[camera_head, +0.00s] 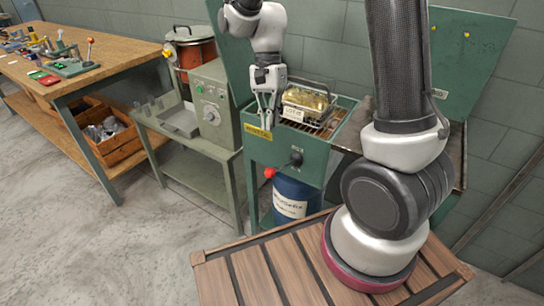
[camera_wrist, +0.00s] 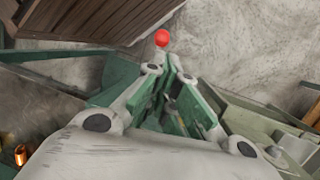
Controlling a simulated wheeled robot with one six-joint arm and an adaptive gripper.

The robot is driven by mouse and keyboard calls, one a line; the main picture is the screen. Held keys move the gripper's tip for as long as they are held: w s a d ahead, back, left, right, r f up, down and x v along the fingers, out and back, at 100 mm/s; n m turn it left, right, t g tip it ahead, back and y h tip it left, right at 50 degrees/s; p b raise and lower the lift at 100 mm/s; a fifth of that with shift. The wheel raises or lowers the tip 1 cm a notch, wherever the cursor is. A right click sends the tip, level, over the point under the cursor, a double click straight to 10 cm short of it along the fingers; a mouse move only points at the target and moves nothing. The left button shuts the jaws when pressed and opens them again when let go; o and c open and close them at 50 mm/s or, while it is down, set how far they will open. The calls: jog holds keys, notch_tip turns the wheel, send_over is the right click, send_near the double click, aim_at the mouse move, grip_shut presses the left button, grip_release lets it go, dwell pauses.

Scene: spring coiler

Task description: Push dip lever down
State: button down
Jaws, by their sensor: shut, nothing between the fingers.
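The dip lever ends in a red ball (camera_head: 270,172) and runs from a black hub (camera_head: 296,158) on the front of the green tank (camera_head: 262,148). It points left and slightly down in the head view. My gripper (camera_head: 267,122) points down by the tank's front left corner, above the red ball and apart from it. Its fingers are shut and empty. In the wrist view the red ball (camera_wrist: 162,38) shows just beyond the closed fingertips (camera_wrist: 172,62). The lever's rod is hidden in the wrist view.
A wire basket with a brass-coloured load (camera_head: 308,100) sits over the tank. A blue drum (camera_head: 292,198) stands below it. A green-grey stand with a control box (camera_head: 212,112) is to the left. A wooden bench (camera_head: 110,60) is further left. My slatted platform is in front.

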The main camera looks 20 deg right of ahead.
send_over(281, 168)
jog(key=a, duration=0.3)
notch_tip(281, 168, down, 10)
jog(key=shift+s+f, duration=0.2)
jog(key=shift+s, duration=0.15)
jog(key=shift+a+f, duration=0.1)
jog(key=shift+a, duration=0.05)
